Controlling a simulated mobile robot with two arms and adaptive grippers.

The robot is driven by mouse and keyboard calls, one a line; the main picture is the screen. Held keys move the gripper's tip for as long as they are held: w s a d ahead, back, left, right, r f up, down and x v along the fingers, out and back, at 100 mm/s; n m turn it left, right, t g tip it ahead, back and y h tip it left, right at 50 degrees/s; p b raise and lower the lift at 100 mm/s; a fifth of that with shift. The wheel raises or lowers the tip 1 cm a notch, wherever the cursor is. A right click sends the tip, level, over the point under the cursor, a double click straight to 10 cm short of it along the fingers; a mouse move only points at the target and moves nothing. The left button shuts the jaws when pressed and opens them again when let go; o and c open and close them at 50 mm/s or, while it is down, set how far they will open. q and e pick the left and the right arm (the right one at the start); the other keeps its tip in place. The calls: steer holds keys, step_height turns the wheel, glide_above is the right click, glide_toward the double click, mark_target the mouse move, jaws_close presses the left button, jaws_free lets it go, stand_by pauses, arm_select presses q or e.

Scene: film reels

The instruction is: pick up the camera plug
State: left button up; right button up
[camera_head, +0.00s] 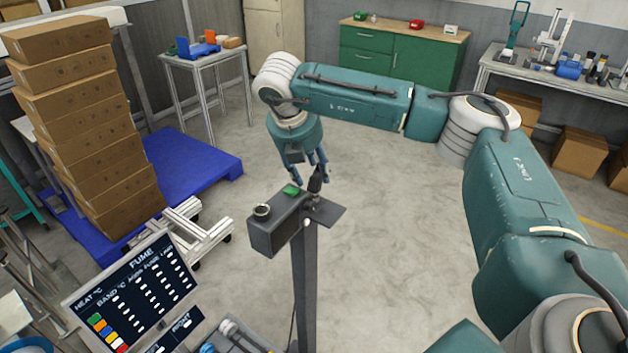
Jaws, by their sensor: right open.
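A grey box-shaped camera (275,228) with a round lens-like ring on top sits on a dark post in the middle of the view. A small black plug (315,181) stands upright beside it, above the flat plate at the top of the post. My right gripper (312,178) comes down from above and points at the plug. Its fingers are open and very near the plug. I cannot tell whether they touch it or are on both sides of it. My left gripper is not in view.
A small green piece (292,190) lies on the camera. A screen (135,290) stands at the lower left. Stacked cartons (85,125) rest on a blue pallet (195,170) at left. A green cabinet (400,60) and benches line the back. The floor right of the post is clear.

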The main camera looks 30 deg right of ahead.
mark_target(314, 188)
steer(key=x, duration=0.2)
steer(key=shift+d+f+p, duration=0.2)
steer(key=shift+f+p, duration=0.1)
steer(key=shift+p, duration=0.05)
steer(key=shift+w+f, duration=0.1)
steer(key=shift+c, duration=1)
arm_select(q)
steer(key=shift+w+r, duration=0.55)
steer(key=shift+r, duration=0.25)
arm_select(e)
jaws_close()
